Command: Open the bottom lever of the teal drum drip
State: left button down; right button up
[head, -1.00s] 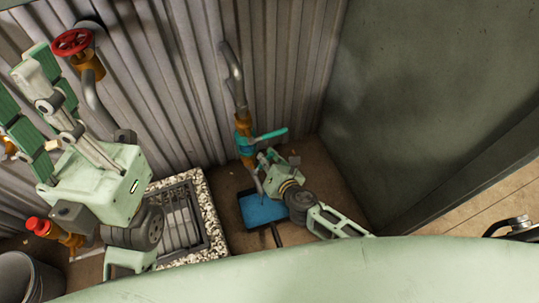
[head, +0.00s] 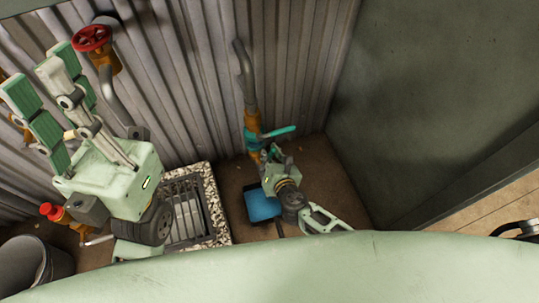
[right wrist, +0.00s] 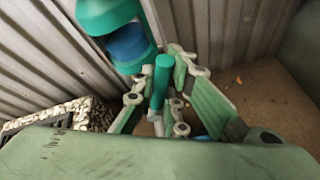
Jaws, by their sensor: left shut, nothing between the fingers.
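The teal valve (head: 251,138) sits on the orange and grey pipe at the corrugated wall, with a teal lever (head: 280,131) sticking out to the right. My right gripper (head: 268,156) is just below that lever. In the right wrist view a teal bar (right wrist: 161,76) stands between the fingers of this gripper, which look spread; whether they touch it I cannot tell. A larger teal body (right wrist: 103,14) with a blue part (right wrist: 130,43) shows above it. My left gripper (head: 40,85) is shut and empty at the left, away from the valve.
A blue tray (head: 262,205) lies on the floor below my right gripper. A drain grate with a pebbled border (head: 215,205) is left of it. A red handwheel (head: 92,38), a red-capped tap (head: 52,212) and a grey bucket (head: 25,262) are at the left. A green wall (head: 430,90) bounds the right.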

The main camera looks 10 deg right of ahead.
jog(key=o, duration=0.4)
jog(key=shift+a, duration=0.15)
jog(key=shift+o, duration=0.2)
